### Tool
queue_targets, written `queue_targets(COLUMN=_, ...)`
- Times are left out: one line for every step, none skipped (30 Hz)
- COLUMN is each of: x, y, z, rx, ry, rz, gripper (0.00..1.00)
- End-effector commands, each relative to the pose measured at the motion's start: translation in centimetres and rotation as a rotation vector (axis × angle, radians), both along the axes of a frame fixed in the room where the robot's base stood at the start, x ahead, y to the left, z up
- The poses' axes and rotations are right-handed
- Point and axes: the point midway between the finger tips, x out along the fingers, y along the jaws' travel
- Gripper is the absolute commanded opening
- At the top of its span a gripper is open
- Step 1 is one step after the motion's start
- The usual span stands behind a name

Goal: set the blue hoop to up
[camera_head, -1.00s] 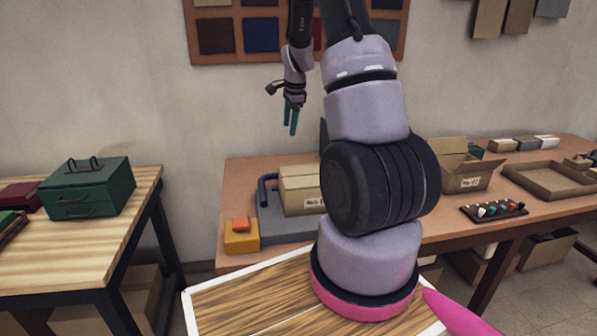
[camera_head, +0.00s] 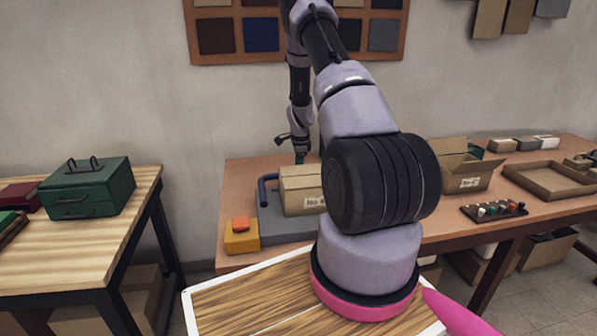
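A dark blue tube, which looks like the blue hoop (camera_head: 262,190), shows at the left end of a grey base (camera_head: 272,228) on the brown table. It bends at its upper left corner and runs right, behind a cardboard box (camera_head: 301,190) with a label. The rest of it is hidden by the box and my arm, so its full position cannot be told.
A yellow block (camera_head: 241,238) with an orange piece (camera_head: 240,223) on top stands left of the grey base. An open carton (camera_head: 468,172), a dark rack of coloured knobs (camera_head: 494,211) and a shallow tray (camera_head: 550,180) are to the right. A green case (camera_head: 88,188) stands on the left table.

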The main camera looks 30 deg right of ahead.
Motion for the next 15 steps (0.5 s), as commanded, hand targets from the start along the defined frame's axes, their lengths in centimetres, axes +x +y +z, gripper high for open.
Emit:
queue_targets(x=0.08, y=0.0, z=-0.56, rx=0.0, ry=0.001, rz=0.0, gripper=0.61)
queue_targets(x=0.13, y=-0.01, z=-0.75, rx=0.001, ry=0.001, rz=0.0, gripper=0.61)
queue_targets(x=0.17, y=-0.02, z=-0.98, rx=0.001, ry=0.001, rz=0.0, gripper=0.61)
queue_targets(x=0.18, y=-0.02, z=-1.12, rx=0.001, ry=0.001, rz=0.0, gripper=0.61)
queue_targets(x=0.19, y=-0.03, z=-1.23, rx=0.001, ry=0.001, rz=0.0, gripper=0.61)
queue_targets(x=0.21, y=-0.03, z=-1.31, rx=0.001, ry=0.001, rz=0.0, gripper=0.61)
queue_targets(x=0.22, y=-0.03, z=-1.34, rx=0.001, ry=0.001, rz=0.0, gripper=0.61)
queue_targets(x=0.22, y=-0.03, z=-1.36, rx=0.001, ry=0.001, rz=0.0, gripper=0.61)
queue_targets(x=0.23, y=-0.04, z=-1.36, rx=0.001, ry=0.001, rz=0.0, gripper=0.61)
queue_targets(x=0.23, y=-0.04, z=-1.35, rx=0.001, ry=0.001, rz=0.0, gripper=0.61)
queue_targets(x=0.23, y=-0.04, z=-1.34, rx=0.001, ry=0.001, rz=0.0, gripper=0.61)
queue_targets(x=0.22, y=-0.03, z=-1.33, rx=0.001, ry=0.0, rz=0.0, gripper=0.61)
queue_targets(x=0.22, y=-0.03, z=-1.33, rx=0.001, ry=0.0, rz=0.0, gripper=0.61)
queue_targets(x=0.22, y=-0.03, z=-1.33, rx=0.001, ry=0.001, rz=0.0, gripper=0.53)
queue_targets(x=0.22, y=-0.04, z=-1.32, rx=0.001, ry=0.001, rz=0.0, gripper=0.38)
